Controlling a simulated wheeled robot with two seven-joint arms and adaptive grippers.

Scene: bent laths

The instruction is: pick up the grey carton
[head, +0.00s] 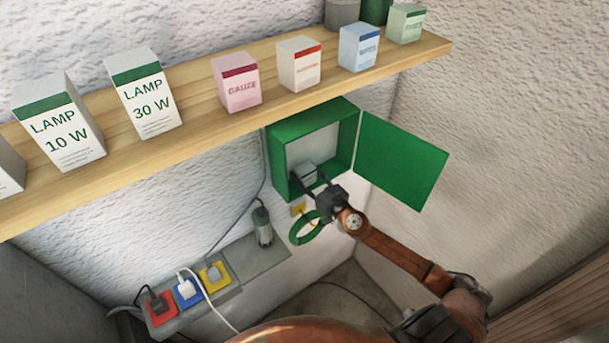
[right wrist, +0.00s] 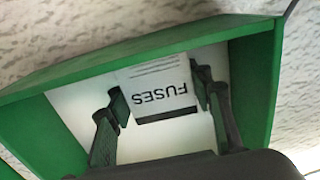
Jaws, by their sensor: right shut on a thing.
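The grey carton (head: 305,170), white with a dark grey band and the word FUSES, is inside the open green wall cabinet (head: 350,133). It also shows in the right wrist view (right wrist: 158,78), its print upside down there. My right gripper (head: 309,182) reaches into the cabinet from the lower right. Its two fingers (right wrist: 160,97) stand on either side of the carton and are shut on it. In the head view the fingers partly hide the carton. My left gripper is not in view.
The cabinet's green door (head: 402,160) stands open to the right. A wooden shelf (head: 205,128) with several cartons runs above. A green ring (head: 294,232) hangs below the cabinet. A ledge (head: 262,262) with plugged-in sockets and a grey-green cylinder (head: 263,226) is at lower left.

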